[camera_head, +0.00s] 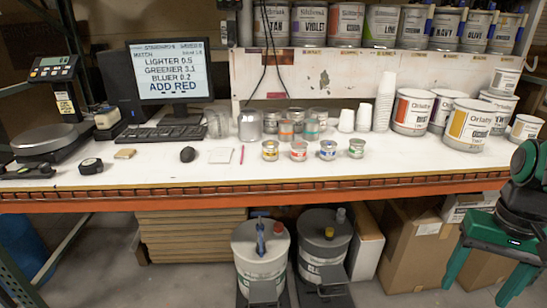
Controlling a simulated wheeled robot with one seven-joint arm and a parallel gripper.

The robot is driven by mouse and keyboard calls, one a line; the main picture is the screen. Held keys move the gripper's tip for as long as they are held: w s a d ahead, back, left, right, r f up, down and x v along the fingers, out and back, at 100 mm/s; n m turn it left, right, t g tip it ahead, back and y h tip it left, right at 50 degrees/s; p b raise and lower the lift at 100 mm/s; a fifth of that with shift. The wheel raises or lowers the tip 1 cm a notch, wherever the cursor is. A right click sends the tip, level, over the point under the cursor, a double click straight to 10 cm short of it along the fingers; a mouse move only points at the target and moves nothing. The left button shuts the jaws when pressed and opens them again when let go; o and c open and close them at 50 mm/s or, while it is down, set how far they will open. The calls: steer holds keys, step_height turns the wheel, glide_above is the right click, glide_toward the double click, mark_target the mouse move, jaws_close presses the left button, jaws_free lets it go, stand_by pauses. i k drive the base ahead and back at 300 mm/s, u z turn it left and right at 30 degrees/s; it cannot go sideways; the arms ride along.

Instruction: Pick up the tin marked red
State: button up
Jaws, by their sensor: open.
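Several small tins stand in a row near the front of the white bench (130,176). The tin with a red band (299,152) is second from the left; its lettering is too small to read. To its left is a tin with a yellow band (270,151). To its right are a blue-banded tin (328,151) and a green-banded tin (356,149). My gripper (487,278) is at the far right, in front of the bench edge and well apart from the tins. Its green fingers point down, spread open and empty.
A monitor (170,72) reads ADD RED. Drums (258,262) and boxes sit below.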

mark_target(299, 148)
steer(key=z, duration=0.65)
steer(key=i, duration=1.7)
steer(key=u, duration=0.55)
